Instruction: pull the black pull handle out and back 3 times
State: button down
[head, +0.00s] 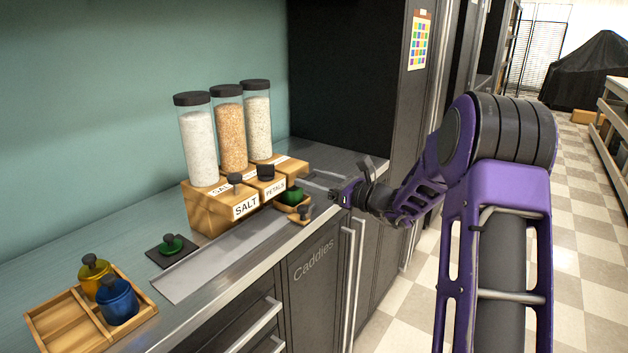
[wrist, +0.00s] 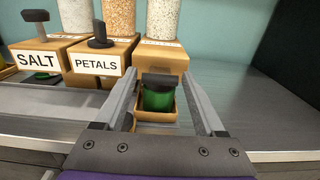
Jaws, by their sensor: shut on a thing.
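The black pull handle (wrist: 160,79) is a T-shaped knob that shows over a green jar in the wrist view. My gripper (wrist: 160,84) has one finger to each side of it and is shut on it, though the contact points are hard to see. The green jar (wrist: 158,100) sits in a small wooden tray (wrist: 157,116), in front of the third wooden dispenser (wrist: 163,58). In the head view my gripper (head: 302,178) reaches in from the right, just above the green jar (head: 291,194).
The SALT box (head: 244,207) and PETALS box (head: 272,188) carry their own black knobs. Glass cylinders (head: 229,130) stand behind. A dark green lidded pot (head: 171,244) and a wooden tray (head: 65,325) with yellow and blue pots lie left. The counter right of the dispensers is clear.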

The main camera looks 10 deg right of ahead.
aim_at(311, 179)
jog(key=v, duration=0.3)
jog(key=shift+s+d, duration=0.1)
jog(key=shift+d, duration=0.05)
jog(key=shift+f, duration=0.1)
grip_release()
jog(key=shift+s, duration=0.1)
jog(key=p+v, duration=0.1)
jog(key=v, duration=1.6)
jog(key=shift+s, duration=0.25)
jog(key=shift+d, duration=0.15)
